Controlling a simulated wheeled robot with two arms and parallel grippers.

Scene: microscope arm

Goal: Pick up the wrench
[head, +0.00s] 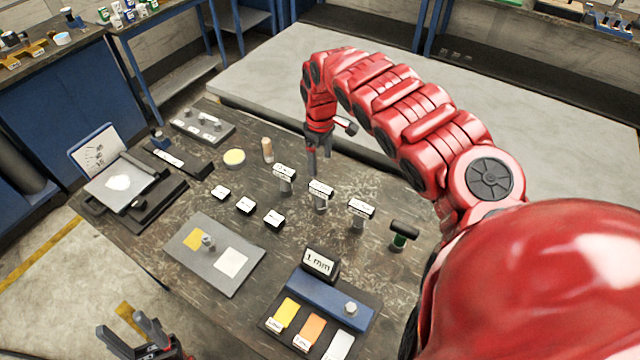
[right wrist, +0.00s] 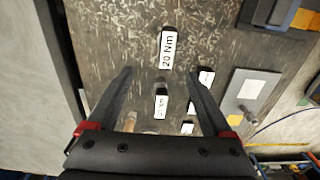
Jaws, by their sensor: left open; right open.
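No tool is plainly recognisable as a wrench. A row of upright labelled tools stands on the table: one at the left (head: 284,176), a middle one (head: 320,193) and a right one (head: 360,213). My right gripper (head: 319,156) is open and empty, pointing down just behind the row. In the right wrist view, a "20 Nm" label (right wrist: 168,50) lies ahead of the fingertips, and another labelled tool (right wrist: 161,104) shows between the fingers. My left gripper (head: 146,334) is open and empty at the lower left, off the table.
Small labelled blocks (head: 245,206) lie in front of the row. A grey board (head: 212,270), a "1 mm" block (head: 320,263) and a blue-barred tray with coloured plates (head: 318,296) fill the front.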

